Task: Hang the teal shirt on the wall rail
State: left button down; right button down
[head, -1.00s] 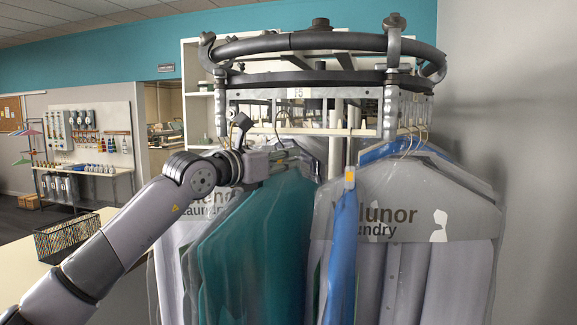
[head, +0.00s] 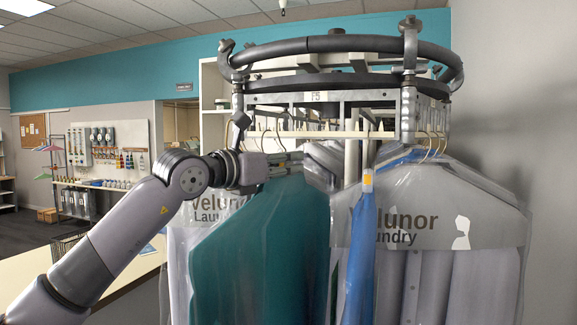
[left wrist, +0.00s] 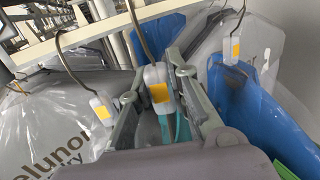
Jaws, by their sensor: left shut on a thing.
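The teal shirt (head: 245,255) hangs in clear wrap on the front left of the round garment rack, among other bagged clothes. My left gripper (head: 283,163) reaches in from the left at the shirt's top in the head view. In the left wrist view, the left gripper (left wrist: 156,108) is shut on the neck of a hanger with a white and orange tag (left wrist: 158,88). A strip of teal (left wrist: 181,127) shows just below it. The hanger's hook rises towards a bar; whether it bears on the bar is unclear. My right gripper is not in view.
The rack's dark ring (head: 340,45) and crossbar (head: 320,134) are close above the gripper. A blue garment (head: 361,240) and grey bagged clothes (head: 440,220) hang to the right. A pale counter (head: 130,275) is at left. A wall rail cannot be clearly made out.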

pick_arm(q)
jog(key=shift+b+v, duration=0.8)
jog(key=shift+b, duration=0.15)
jog(key=b+v, duration=0.3)
jog(key=v, duration=0.1)
jog(key=shift+s+a+f, duration=0.1)
jog(key=shift+a, duration=0.05)
jog(key=b+v, duration=0.3)
jog(key=v, duration=0.2)
jog(key=b+v, duration=0.2)
jog(key=v, duration=0.3)
jog(key=shift+s+a, duration=0.25)
jog(key=shift+a, duration=0.05)
jog(key=b+v, duration=0.3)
jog(key=v, duration=0.8)
jog(key=shift+s+a, duration=0.1)
dwell(0.8)
